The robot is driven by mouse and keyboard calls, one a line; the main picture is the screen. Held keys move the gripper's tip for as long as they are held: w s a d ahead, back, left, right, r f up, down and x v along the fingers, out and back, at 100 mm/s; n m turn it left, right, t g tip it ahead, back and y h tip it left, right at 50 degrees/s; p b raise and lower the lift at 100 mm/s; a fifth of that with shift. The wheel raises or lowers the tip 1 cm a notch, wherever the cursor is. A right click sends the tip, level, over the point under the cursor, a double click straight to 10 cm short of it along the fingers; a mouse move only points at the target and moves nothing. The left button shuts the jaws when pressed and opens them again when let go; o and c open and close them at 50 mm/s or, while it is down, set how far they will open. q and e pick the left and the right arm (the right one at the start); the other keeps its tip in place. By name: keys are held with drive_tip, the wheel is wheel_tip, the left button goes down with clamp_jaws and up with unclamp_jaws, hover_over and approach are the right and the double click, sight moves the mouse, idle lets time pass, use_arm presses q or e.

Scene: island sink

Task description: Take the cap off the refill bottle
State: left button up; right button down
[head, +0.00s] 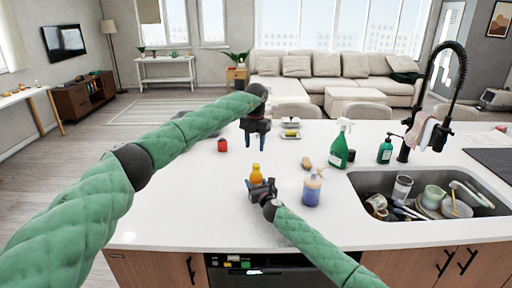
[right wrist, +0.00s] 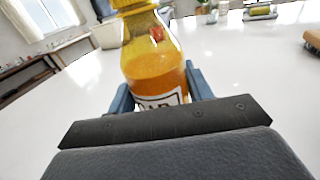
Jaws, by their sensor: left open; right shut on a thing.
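The refill bottle (head: 256,173) is a small bottle of orange liquid with a yellow top, upright on the white island. In the right wrist view the bottle (right wrist: 155,65) stands between the blue fingers, with a label low on its front. Its yellow cap (right wrist: 130,4) is cut by the top edge of that view. My right gripper (head: 261,187) is shut on the bottle's lower body. My left gripper (head: 256,142) is open and empty, higher and farther back than the bottle, apart from it.
A red object (head: 222,145) sits behind and left of the bottle. A pump bottle (head: 312,190), a sponge-like brown item (head: 307,163) and a green spray bottle (head: 339,148) stand to the right. The sink (head: 360,183) holds dishes. The counter left of the bottle is clear.

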sight(256, 165)
use_arm(q)
drive_tip(key=m, duration=0.4)
drive_tip(key=shift+f, duration=0.1)
drive_tip(key=m, duration=0.4)
drive_tip(key=shift+f, duration=0.1)
drive_tip(key=m, duration=0.7)
drive_tip(key=shift+s+d+f, duration=0.1)
drive_tip(key=shift+d, duration=0.05)
drive_tip(key=m, duration=0.8)
drive_tip(key=shift+d, duration=0.1)
drive_tip(key=m, duration=0.7)
drive_tip(key=shift+m, duration=0.3)
drive_tip(key=shift+f, duration=4.05)
